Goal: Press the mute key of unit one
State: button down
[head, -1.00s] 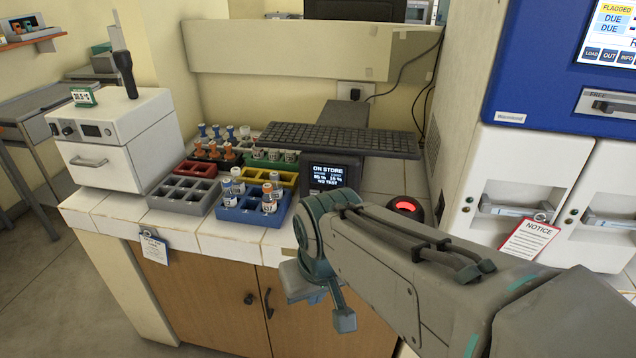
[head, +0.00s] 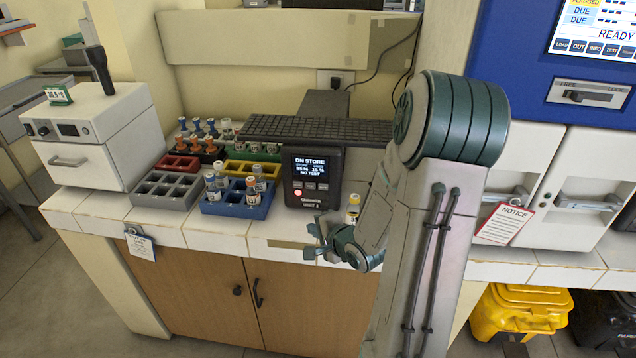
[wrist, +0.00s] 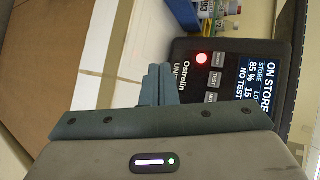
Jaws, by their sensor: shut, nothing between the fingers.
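The unit (head: 336,175) is a dark box with a lit screen, standing on the white tiled counter. Below the screen is a row of small keys; the one at the right end, partly readable as "MU…" in the wrist view, is the mute key (head: 323,187). It also shows in the wrist view (wrist: 211,97). A round light (wrist: 202,58) glows red on the unit's face. My gripper (head: 316,240) is shut and empty, in front of and below the unit, apart from it. Its fingertips (wrist: 160,68) show in the wrist view.
A blue rack (head: 232,211) with vials stands left of the unit, beside a grey rack (head: 160,191). A capped vial (head: 353,208) stands right of the unit, close to my arm. The counter's front strip left of my gripper is clear.

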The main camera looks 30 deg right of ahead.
aim_at(323, 187)
jog(key=r+m+t, duration=0.1)
jog(key=m, duration=0.1)
jog(key=d+r+m+t+y, duration=0.1)
jog(key=m+t, duration=0.1)
jog(key=r+m+t, duration=0.1)
jog(key=m, duration=0.2)
jog(key=shift+s+d+t+y, duration=0.2)
jog(key=shift+s+t+y, duration=0.05)
jog(key=shift+t+y, duration=0.05)
jog(key=shift+w, duration=0.1)
jog(key=shift+w+d, duration=0.85)
jog(key=shift+w, duration=0.35)
jog(key=shift+w+d, duration=0.8)
jog(key=shift+w, duration=0.4)
jog(key=shift+w+d, duration=0.85)
jog(key=shift+w, duration=0.35)
jog(key=shift+p, duration=0.4)
jog(key=shift+w+d, duration=0.2)
jog(key=shift+w, duration=0.05)
